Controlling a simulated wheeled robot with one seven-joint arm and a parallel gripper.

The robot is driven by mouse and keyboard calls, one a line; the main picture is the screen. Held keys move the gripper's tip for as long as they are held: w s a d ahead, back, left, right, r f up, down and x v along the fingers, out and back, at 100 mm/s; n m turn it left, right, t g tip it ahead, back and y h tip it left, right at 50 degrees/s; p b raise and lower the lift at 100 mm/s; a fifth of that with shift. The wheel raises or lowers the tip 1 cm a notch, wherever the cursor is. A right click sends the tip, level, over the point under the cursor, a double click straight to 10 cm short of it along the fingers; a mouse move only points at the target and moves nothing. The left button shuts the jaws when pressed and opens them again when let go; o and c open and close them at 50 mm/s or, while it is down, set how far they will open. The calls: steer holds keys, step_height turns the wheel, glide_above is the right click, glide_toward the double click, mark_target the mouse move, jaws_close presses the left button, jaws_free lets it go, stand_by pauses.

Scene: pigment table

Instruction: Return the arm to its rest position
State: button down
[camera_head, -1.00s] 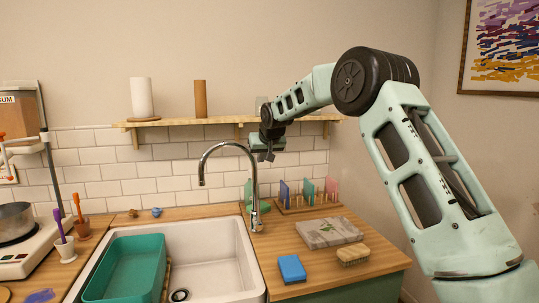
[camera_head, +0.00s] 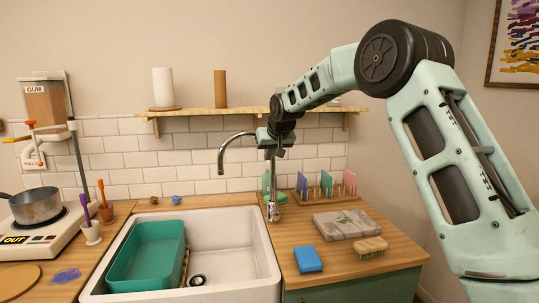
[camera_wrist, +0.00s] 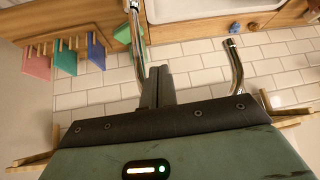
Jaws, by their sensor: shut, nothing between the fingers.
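My arm, pale green with dark joints, reaches in from the right in the head view. My gripper (camera_head: 272,154) is raised in front of the tiled wall and overlaps the faucet (camera_head: 222,157) in that view. I cannot tell how far apart they are. In the wrist view my gripper's dark fingers (camera_wrist: 158,86) are together with nothing between them. The faucet's post (camera_wrist: 137,50) and spout (camera_wrist: 236,65) show on either side of the fingers, and its curved top is hidden behind the gripper.
A wooden shelf (camera_head: 190,112) runs along the wall near my forearm. Below are a white sink (camera_head: 240,258) with a teal tub (camera_head: 147,253), a blue sponge (camera_head: 308,259), a brush (camera_head: 370,246), a stone slab (camera_head: 347,224) and a peg rack (camera_head: 322,196). A pot (camera_head: 36,206) stands at left.

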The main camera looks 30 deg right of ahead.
stand_by(0.3)
steer(key=s+a+f+n+g+y, duration=0.1)
steer(key=s+a+f+n+g, duration=0.1)
steer(key=s+a, duration=0.9)
steer(key=s+a+f+n+g+y, duration=0.2)
steer(key=s+a, duration=0.9)
steer(key=s+a+f+n+g+h, duration=0.1)
steer(key=s+f+n, duration=0.1)
steer(key=s, duration=1.3)
steer(key=s+f+n+g, duration=0.2)
steer(key=s+f, duration=0.3)
steer(key=s, duration=1)
steer(key=shift+s+a+n+g+h, duration=0.2)
steer(key=shift+a+n+g+h, duration=0.15)
steer(key=shift+n, duration=0.25)
